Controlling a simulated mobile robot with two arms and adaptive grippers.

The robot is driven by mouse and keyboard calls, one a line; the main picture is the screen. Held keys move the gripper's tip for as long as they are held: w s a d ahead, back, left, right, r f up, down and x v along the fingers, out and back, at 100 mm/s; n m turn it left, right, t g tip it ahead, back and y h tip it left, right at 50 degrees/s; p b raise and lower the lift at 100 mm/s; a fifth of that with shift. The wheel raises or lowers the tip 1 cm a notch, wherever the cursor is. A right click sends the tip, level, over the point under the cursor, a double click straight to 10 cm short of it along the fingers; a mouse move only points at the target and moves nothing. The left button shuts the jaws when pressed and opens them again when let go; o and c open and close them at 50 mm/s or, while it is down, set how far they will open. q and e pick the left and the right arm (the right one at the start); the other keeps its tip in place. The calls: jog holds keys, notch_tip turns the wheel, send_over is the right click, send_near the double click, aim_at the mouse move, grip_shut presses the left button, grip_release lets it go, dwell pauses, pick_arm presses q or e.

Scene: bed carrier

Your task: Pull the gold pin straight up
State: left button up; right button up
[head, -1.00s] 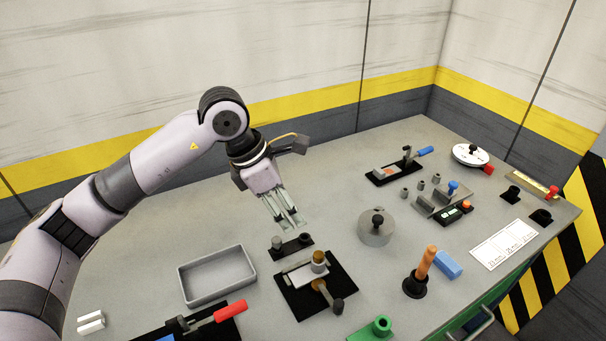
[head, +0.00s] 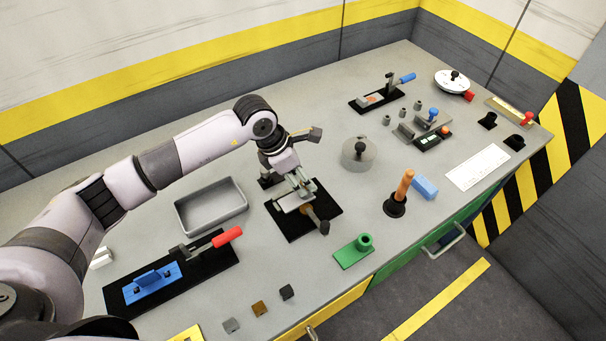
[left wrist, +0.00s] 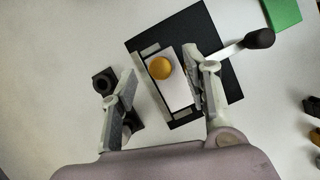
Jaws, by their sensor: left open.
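The gold pin's round gold top (left wrist: 159,68) shows in the left wrist view above a pale block (left wrist: 176,91) on a black plate (left wrist: 215,45). In the head view my gripper mostly hides the pin; the black plate (head: 328,203) shows around it. My left gripper (head: 304,190) is over the fixture, pointing down. In the left wrist view its fingers (left wrist: 161,72) are apart, with the gold top between them in the picture. I cannot tell whether either finger touches it. My right gripper is not in view.
A lever with a dark knob (head: 323,227) sticks out at the plate's front. A small black stand (head: 268,181) is just behind it. A grey tray (head: 212,212) is to the left, a green holder (head: 355,250) to the front right, and a grey round weight (head: 357,155) to the right.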

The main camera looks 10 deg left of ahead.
pick_arm(q)
jog(key=shift+x, duration=0.85)
grip_shut()
dwell(0.5)
